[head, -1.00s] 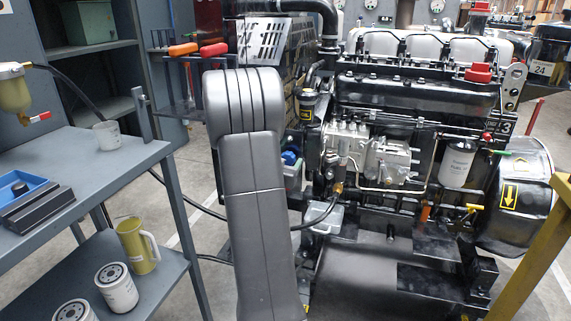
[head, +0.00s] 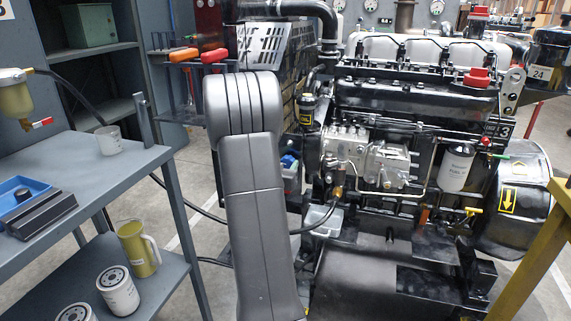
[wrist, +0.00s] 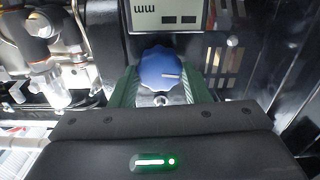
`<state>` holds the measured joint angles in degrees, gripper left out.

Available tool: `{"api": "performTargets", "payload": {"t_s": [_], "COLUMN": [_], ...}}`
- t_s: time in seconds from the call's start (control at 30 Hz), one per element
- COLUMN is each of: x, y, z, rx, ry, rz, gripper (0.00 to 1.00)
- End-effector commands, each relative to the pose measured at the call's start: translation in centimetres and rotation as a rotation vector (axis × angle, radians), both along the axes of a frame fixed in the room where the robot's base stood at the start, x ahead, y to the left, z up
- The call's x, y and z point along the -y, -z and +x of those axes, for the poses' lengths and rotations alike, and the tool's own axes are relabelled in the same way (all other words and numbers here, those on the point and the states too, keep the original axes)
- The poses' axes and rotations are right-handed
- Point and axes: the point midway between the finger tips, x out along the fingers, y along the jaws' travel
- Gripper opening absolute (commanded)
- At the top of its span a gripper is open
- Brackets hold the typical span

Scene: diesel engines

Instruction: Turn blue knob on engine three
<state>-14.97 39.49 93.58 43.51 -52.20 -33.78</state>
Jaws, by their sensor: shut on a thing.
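In the head view, the black engine (head: 415,95) stands right of my grey arm. A small blue thing (head: 289,161) shows beside my arm at the engine's left side; I cannot tell whether it is the same knob. My gripper is hidden behind my arm there.
A grey workbench (head: 95,160) with a blue tray (head: 22,187) and a clear cup (head: 109,140) stands at left. Oil filters (head: 118,290) and a yellow jug (head: 139,247) are on its lower shelf. A yellow post (head: 540,265) is at right.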

Motion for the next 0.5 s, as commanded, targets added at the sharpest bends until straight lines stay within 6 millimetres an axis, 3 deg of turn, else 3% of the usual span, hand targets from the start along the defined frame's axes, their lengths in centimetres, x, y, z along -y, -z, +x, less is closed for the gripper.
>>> {"api": "performTargets", "payload": {"t_s": [0.5], "x": [-0.14], "y": [-0.29], "z": [0.02], "rx": [-0.146], "ry": [-0.001], "rz": [-0.445], "gripper": [0.20]}}
